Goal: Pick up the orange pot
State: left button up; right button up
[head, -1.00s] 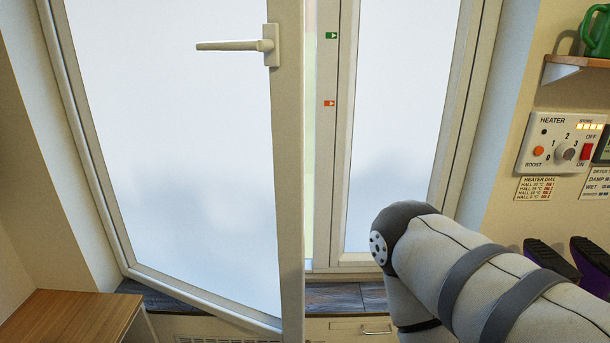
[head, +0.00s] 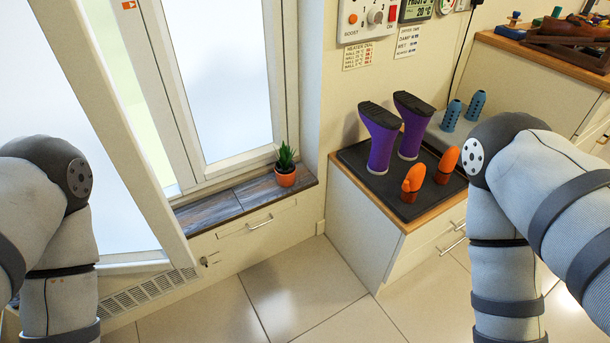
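The orange pot (head: 285,179) holds a small spiky green plant (head: 285,157). It stands upright at the right end of the dark window sill (head: 225,203), close to the window frame. My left arm shows at the left edge of the head view and my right arm at the right. Both arms bend down out of the bottom of the view. Neither gripper is in view, so I see no gripper near the pot.
An open window sash (head: 120,130) stands left of the sill. A cabinet to the right carries a black tray (head: 400,205) with upturned purple boots (head: 381,140) and orange boot-shaped items (head: 447,160). The tiled floor (head: 270,290) in front is clear.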

aim_at(283, 180)
jog(key=i+l+z, duration=0.15)
jog(key=i+z, duration=0.65)
jog(key=i+l, duration=0.05)
